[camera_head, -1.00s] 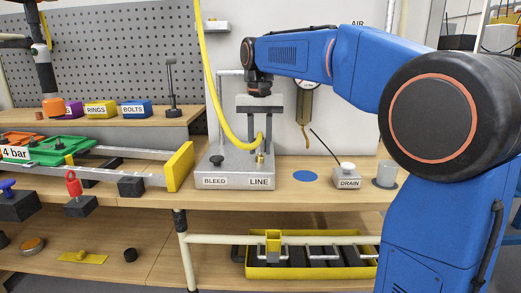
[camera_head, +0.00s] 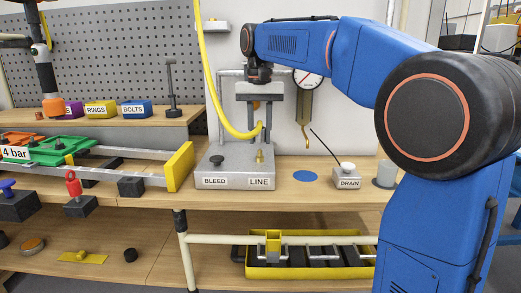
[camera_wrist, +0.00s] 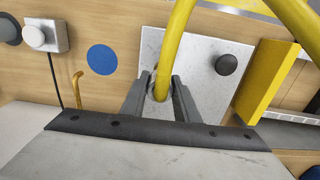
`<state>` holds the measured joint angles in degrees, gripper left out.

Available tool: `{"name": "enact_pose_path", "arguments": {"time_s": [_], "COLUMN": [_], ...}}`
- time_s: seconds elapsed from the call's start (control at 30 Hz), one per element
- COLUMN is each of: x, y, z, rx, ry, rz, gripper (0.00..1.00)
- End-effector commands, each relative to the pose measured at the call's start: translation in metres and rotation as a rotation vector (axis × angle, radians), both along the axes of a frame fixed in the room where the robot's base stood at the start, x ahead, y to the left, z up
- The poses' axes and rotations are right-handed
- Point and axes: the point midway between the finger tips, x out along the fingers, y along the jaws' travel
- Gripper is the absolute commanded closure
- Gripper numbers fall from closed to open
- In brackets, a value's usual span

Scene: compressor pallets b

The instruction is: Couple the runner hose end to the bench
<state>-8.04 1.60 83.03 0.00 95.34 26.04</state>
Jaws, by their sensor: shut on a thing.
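My gripper (camera_head: 261,122) hangs pointing down above the grey bench block (camera_head: 212,168). It is shut on the end of the yellow runner hose (camera_head: 203,60), which drops from above and curls up into the jaws. In the wrist view, the two fingers of my gripper (camera_wrist: 160,92) close on the hose end, with the yellow hose (camera_wrist: 178,25) arching over it. The brass LINE fitting (camera_head: 260,154) stands on the block below the gripper, with a visible gap between them. The hose end's lower face is hidden.
A black BLEED knob (camera_head: 217,160) sits left of the fitting; it also shows in the wrist view (camera_wrist: 226,64). A blue disc (camera_head: 305,176) and the DRAIN box (camera_head: 347,178) are to the right. A yellow end plate (camera_head: 180,166) stands at left.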

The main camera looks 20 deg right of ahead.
Motion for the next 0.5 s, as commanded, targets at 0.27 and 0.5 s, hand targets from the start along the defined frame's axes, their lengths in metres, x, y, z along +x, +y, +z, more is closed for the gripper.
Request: {"name": "enact_pose_path", "arguments": {"time_s": [0.27, 0.5], "x": [0.000, 0.000], "y": [0.000, 0.000], "z": [0.011, 0.018], "rx": [0.000, 0.000], "ry": [-0.001, 0.001], "rz": [0.000, 0.000], "gripper": [1.00, 1.00]}}
